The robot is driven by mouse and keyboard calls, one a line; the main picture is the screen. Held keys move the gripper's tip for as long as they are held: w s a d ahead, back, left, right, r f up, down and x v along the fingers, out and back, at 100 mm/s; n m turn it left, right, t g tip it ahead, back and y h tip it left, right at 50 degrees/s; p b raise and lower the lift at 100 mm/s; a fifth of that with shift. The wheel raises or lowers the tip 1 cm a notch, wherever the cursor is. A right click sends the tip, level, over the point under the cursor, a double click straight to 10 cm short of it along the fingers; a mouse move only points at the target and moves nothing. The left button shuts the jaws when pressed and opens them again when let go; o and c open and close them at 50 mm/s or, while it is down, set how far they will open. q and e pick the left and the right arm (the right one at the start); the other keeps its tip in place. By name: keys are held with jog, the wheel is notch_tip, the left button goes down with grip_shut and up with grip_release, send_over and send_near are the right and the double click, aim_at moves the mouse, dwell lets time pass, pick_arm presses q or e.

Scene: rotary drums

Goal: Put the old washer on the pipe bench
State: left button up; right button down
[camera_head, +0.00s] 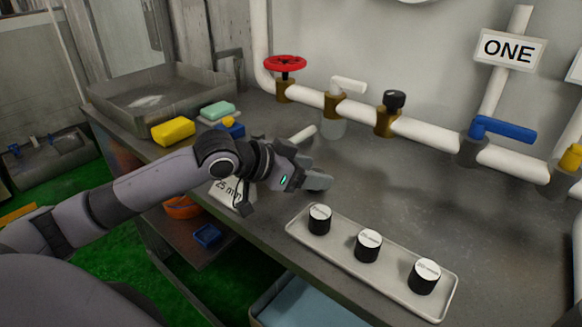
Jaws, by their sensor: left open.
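The grey pipe bench (340,215) runs along the wall under white pipes. My left gripper (318,181) is open over the middle of the bench, behind the tray of black cylinders. I see nothing between its fingers, though the wrist hides part of them. I cannot make out an old washer anywhere in this view. A white card marked "25 mm" (228,187) lies partly hidden behind my left arm. My right gripper is not in view.
A pale tray (394,300) holds three black cylinders with white tops. Yellow (173,130) and green (217,110) blocks lie near the metal sink (160,97). Valves include a red wheel (285,64) and a blue lever (503,130). The bench right of my gripper is clear.

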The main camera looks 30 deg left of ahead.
pick_arm(q)
jog(key=p+v, duration=0.3)
jog(key=v, duration=0.6)
jog(key=shift+s+a+r+p, duration=0.45)
jog(key=shift+a+p, duration=0.2)
jog(key=shift+p, duration=0.25)
jog(key=shift+s+r+p, duration=0.25)
jog(key=shift+s+p, duration=0.35)
